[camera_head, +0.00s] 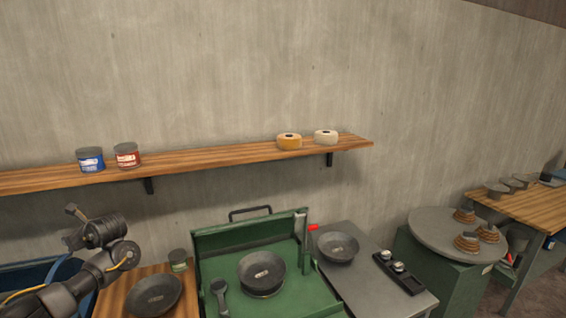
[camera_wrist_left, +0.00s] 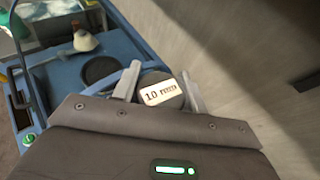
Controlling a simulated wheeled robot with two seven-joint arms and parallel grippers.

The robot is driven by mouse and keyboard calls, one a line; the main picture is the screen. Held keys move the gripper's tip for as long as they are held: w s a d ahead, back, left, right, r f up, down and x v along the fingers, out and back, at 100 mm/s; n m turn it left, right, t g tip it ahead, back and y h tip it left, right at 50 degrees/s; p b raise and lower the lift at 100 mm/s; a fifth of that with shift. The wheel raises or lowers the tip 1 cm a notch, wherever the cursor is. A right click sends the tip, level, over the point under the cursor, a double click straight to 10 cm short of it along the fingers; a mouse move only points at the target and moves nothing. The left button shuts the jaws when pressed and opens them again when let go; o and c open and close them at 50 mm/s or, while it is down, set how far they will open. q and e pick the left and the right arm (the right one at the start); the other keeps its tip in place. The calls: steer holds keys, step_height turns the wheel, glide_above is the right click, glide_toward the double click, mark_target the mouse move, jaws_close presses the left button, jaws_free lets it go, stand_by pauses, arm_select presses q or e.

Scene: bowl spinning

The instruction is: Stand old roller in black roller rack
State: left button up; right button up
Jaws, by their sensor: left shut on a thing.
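My left gripper (camera_head: 76,226) is raised at the left of the head view, in front of the wall and below the shelf. In the left wrist view, the left gripper (camera_wrist_left: 162,88) is shut on a dark round roller (camera_wrist_left: 163,98) with a white label reading "10 mm" on its end face. The black roller rack (camera_head: 408,279) lies on the grey table at the right, far from this gripper. Two short silver-topped rollers (camera_head: 398,267) stand in it. My right gripper is out of view.
A green case (camera_head: 228,240) with a dark bowl (camera_head: 262,273) stands between the left gripper and the rack. Another bowl (camera_head: 338,247) sits beside the rack. A wooden shelf (camera_head: 220,158) with cans and tape rolls runs above. A round grey turntable (camera_head: 440,228) stands right.

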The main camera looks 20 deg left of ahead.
arm_select(q)
steer(key=shift+a+f, duration=0.2)
steer(key=shift+w+d+f+m+t, duration=0.35)
steer(key=shift+w+f, duration=0.1)
steer(key=shift+w, duration=0.2)
steer(key=w+d+f+m+t, duration=0.3)
steer(key=d+f+t, duration=0.1)
steer(key=d+f, duration=0.5)
steer(key=w+d+r+m+t+h, duration=0.3)
steer(key=w+d+r, duration=0.15)
steer(key=d, duration=0.55)
steer(key=w+d+r+m+t+h, duration=0.25)
steer(key=d+r, duration=0.25)
steer(key=d, duration=0.6)
steer(key=s+d+r+m+t+h, duration=0.1)
steer(key=s+d+r+m+h, duration=0.15)
steer(key=d, duration=0.55)
steer(key=s+d+r+m+h, duration=0.2)
steer(key=d+r+m+h, duration=0.15)
steer(key=d, duration=0.45)
steer(key=s+d+r+m+t+h, duration=0.1)
steer(key=s+d+r+m+h, duration=0.2)
steer(key=d, duration=0.5)
step_height(320, 180, down, 14)
steer(key=n+y+b, duration=0.1)
steer(key=b, duration=1.3)
steer(key=shift+w, duration=0.25)
steer(key=shift+r, duration=0.15)
